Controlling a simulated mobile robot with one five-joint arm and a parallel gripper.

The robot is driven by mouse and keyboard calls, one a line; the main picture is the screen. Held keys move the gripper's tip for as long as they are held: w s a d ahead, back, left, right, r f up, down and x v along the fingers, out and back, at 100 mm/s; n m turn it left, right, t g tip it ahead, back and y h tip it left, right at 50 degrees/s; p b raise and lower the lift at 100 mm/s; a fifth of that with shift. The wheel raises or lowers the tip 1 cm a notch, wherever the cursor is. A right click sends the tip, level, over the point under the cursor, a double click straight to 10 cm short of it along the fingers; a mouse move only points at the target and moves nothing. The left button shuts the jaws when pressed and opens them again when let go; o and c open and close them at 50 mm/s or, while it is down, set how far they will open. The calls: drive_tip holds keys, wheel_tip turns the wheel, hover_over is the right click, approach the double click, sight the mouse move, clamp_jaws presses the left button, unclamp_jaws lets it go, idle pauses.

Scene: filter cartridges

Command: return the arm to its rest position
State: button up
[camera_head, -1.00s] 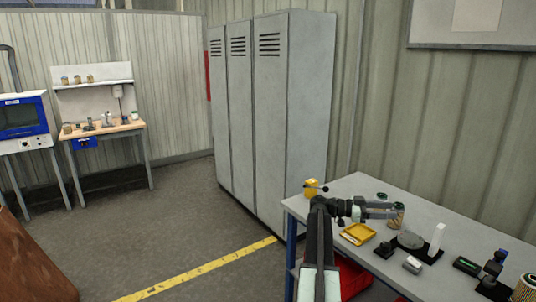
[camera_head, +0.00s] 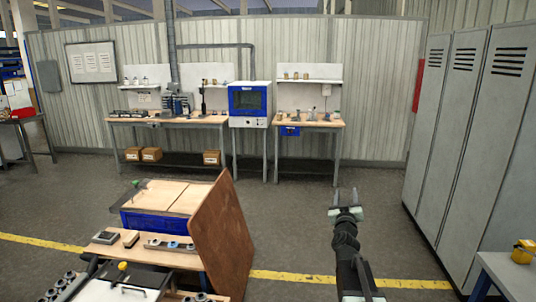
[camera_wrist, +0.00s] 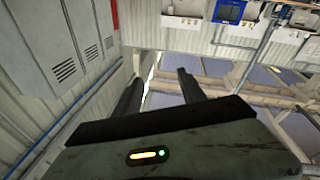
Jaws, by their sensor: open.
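My gripper (camera_head: 345,198) is at the end of my arm, right of centre in the head view, stretched out ahead over open floor. Its two fingers stand apart with nothing between them. In the wrist view my gripper (camera_wrist: 158,82) also shows two dark, parted fingers with an empty gap. The wrist picture is tilted, with lockers at its upper left and a blue-fronted machine at the top.
Grey lockers (camera_head: 463,140) stand at the right, with a table corner (camera_head: 507,272) and a yellow item (camera_head: 523,252) below. A brown panel (camera_head: 222,235) stands beside a cluttered bench at front left. Workbenches and a blue-fronted machine (camera_head: 250,103) line the back wall. Grey floor lies between.

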drive_tip(key=s+a+f+n+g+y, duration=0.2)
drive_tip(key=a+f+n+g+y, duration=0.15)
drive_tip(key=a+f, duration=0.45)
drive_tip(key=s+a+f+n+g+y, duration=0.25)
drive_tip(key=a+f+y, duration=0.2)
drive_tip(key=a, duration=0.65)
drive_tip(key=s+d+f+m+g, duration=0.1)
drive_tip(key=s+f+g, duration=0.3)
drive_tip(key=s, duration=0.4)
drive_tip(key=s+f+m+g+h, duration=0.1)
drive_tip(key=s+f+m+g, duration=0.2)
drive_tip(key=s, duration=0.6)
drive_tip(key=s+d+f+m+g+h, duration=0.1)
drive_tip(key=s+f+m+g, duration=0.1)
drive_tip(key=s+f+g, duration=0.4)
drive_tip(key=s+f, duration=0.1)
drive_tip(key=s, duration=0.1)
drive_tip(key=shift+s+d+f+p, duration=0.15)
drive_tip(key=shift+s+d+p, duration=0.15)
drive_tip(key=shift+s+d, duration=0.05)
